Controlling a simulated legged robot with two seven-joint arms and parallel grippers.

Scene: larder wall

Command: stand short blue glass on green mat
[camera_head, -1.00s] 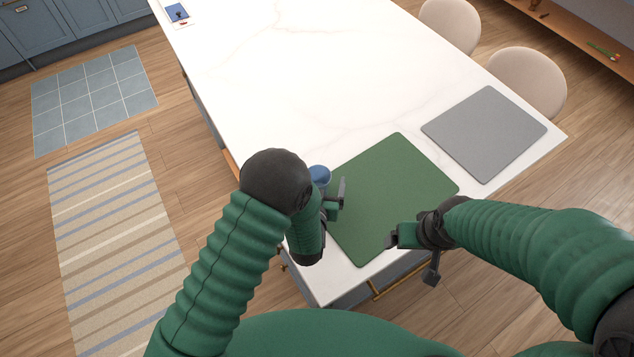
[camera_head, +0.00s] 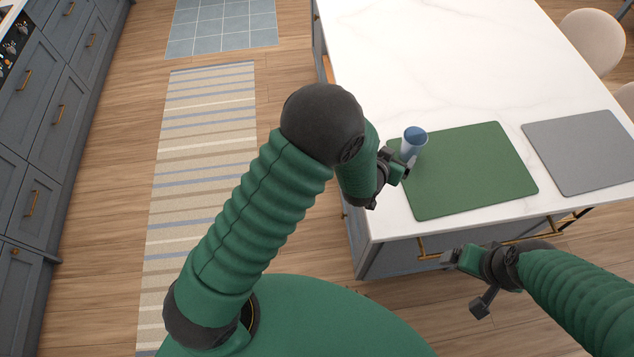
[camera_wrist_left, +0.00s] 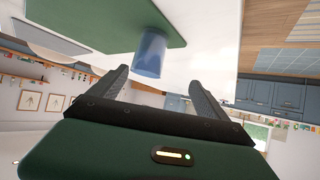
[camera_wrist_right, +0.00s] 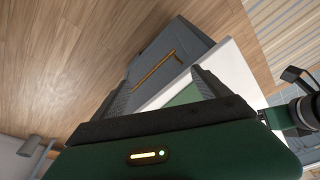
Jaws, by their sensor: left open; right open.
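The short blue glass (camera_head: 413,145) is upright at the left back corner of the green mat (camera_head: 470,175). Its base appears to be on the mat close to the edge, partly hidden by my left gripper. My left gripper (camera_head: 402,164) is open beside the glass on its near left side. In the left wrist view the glass (camera_wrist_left: 150,54) shows between and beyond the open fingers, with no finger touching it. My right gripper (camera_head: 464,281) is open and empty, in front of the counter's near edge and below its top.
A grey mat (camera_head: 585,152) lies right of the green one on the white marble counter (camera_head: 400,60). The counter behind the mats is clear. Brass handles (camera_head: 520,236) show on its near side. A beige chair (camera_head: 592,42) stands at the right.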

